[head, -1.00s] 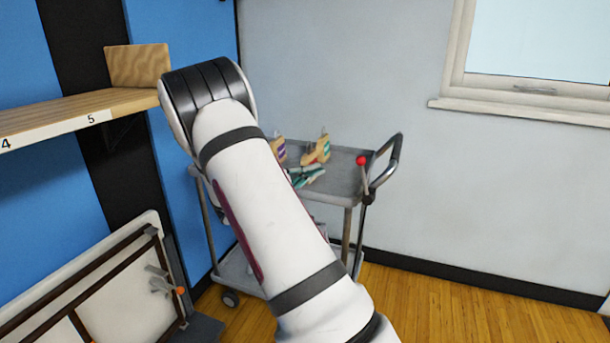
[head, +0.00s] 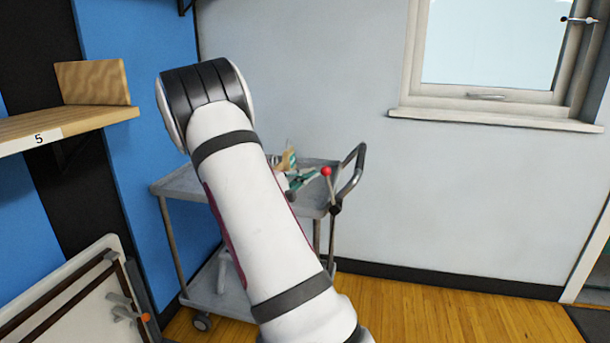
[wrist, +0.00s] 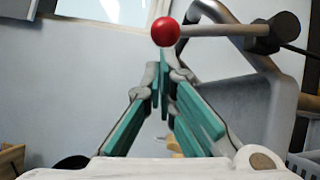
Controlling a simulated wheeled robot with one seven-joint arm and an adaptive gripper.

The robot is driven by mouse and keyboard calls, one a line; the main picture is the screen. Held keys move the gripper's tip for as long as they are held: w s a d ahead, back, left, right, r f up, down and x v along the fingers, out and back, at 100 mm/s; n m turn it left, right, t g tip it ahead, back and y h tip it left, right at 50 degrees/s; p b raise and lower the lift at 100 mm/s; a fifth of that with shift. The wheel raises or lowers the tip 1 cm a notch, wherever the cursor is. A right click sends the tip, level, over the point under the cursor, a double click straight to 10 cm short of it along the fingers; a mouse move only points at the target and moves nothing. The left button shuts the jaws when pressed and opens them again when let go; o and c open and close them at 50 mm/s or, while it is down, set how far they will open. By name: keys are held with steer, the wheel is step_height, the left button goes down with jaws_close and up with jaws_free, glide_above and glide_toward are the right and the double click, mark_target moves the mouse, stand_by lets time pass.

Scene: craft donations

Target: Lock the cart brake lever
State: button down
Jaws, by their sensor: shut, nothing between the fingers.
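The brake lever, a grey rod with a red ball knob (head: 326,171), stands nearly upright, tilted slightly, by the handle end of the grey cart (head: 180,185). My gripper (head: 312,176), with teal finger pads, is just left of the knob in the head view. In the wrist view, the closed fingertips (wrist: 165,62) point at the red knob (wrist: 165,31), which appears just beyond them. I cannot tell whether they touch it. The lever's rod (wrist: 212,31) runs right from the knob to a dark pivot. My gripper holds nothing. My arm hides part of the cart.
A tan item (head: 287,158) is on the cart top behind my gripper. The cart's curved handle (head: 352,180) rises right of the lever. A wooden shelf (head: 70,118) is at left, with a white folding panel (head: 70,300) below. The floor right of the cart is clear.

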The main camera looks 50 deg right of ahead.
steer(key=shift+s+r, duration=0.1)
steer(key=shift+s+d+r+m, duration=0.15)
steer(key=shift+s+m, duration=0.1)
steer(key=shift+m, duration=0.05)
steer(key=shift+s+r+y, duration=0.15)
steer(key=shift+y, duration=0.15)
steer(key=s+d+r+m+t+y+b, duration=0.1)
steer(key=s+d+m+t+y+b, duration=0.1)
steer(key=s+d+m+y+b, duration=0.2)
steer(key=s+m+b, duration=0.3)
steer(key=s+b, duration=0.3)
steer(key=shift+s+d+t+y+b, duration=0.2)
steer(key=shift+t+y+b, duration=0.1)
steer(key=shift+r, duration=0.1)
stand_by(0.3)
steer(key=shift+s+d+f+m+t+y+b, duration=0.25)
steer(key=shift+s+f+m+t+b, duration=0.15)
steer(key=shift+s+b, duration=0.35)
steer(key=shift+s+d+f+m+t+y+b, duration=0.25)
steer(key=shift+s+m+b, duration=0.2)
steer(key=shift+b, duration=0.5)
steer(key=shift+s+d+f+m+t+y+b, duration=0.25)
steer(key=shift+s+f+m+t+b, duration=0.15)
steer(key=shift+s+b, duration=0.35)
